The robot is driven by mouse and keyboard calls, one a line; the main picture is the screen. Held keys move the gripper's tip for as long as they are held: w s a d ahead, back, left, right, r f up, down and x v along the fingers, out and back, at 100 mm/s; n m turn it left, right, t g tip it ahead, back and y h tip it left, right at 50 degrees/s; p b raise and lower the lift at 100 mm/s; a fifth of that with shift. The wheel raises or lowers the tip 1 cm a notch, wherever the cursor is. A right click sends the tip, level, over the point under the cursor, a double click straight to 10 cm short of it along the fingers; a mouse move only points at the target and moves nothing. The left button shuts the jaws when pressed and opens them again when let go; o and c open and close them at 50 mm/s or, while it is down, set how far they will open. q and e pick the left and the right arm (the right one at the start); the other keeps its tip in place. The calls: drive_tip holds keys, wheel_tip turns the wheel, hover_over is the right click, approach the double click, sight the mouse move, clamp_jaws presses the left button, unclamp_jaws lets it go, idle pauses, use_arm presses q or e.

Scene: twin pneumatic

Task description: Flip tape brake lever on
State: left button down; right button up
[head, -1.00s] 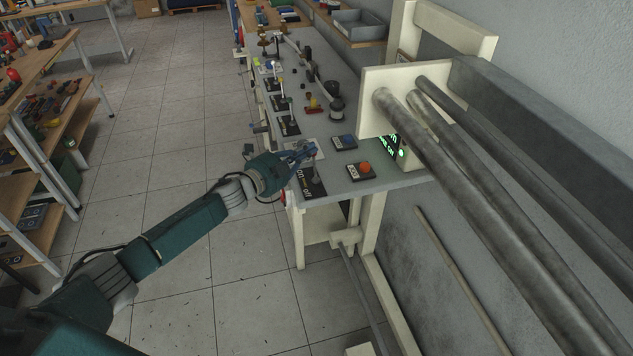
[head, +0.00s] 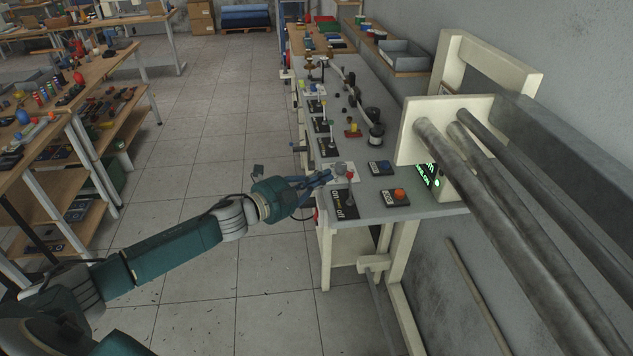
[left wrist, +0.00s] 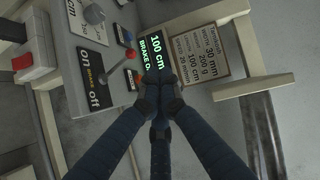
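The brake lever (head: 350,178) has a thin rod with a red knob and rises from a black plate marked "on" and "off" (head: 344,207) at the bench's near left edge. The left wrist view also shows the lever knob (left wrist: 130,53) and the plate (left wrist: 88,72). My left gripper (head: 327,178) is just left of the knob. In the wrist view its blue fingers meet at the tips (left wrist: 157,84), apart from the knob, with nothing visible between them. I cannot tell for certain which end the lever leans toward. My right gripper is out of view.
A green-lit display (left wrist: 160,52) reads "100 cm" and "BRAKE O...", its end covered by my fingers. An orange button (head: 400,194) and a blue button (head: 380,167) sit right of the lever. Thick grey bars (head: 500,210) cross the right side.

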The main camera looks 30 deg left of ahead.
use_arm(q)
drive_tip(key=shift+s+a+r, duration=0.15)
drive_tip(key=shift+s+r, duration=0.1)
drive_tip(key=shift+s, duration=0.3)
drive_tip(key=shift+s+a+r, duration=0.1)
drive_tip(key=shift+s+r, duration=0.15)
drive_tip(key=shift+s, duration=0.25)
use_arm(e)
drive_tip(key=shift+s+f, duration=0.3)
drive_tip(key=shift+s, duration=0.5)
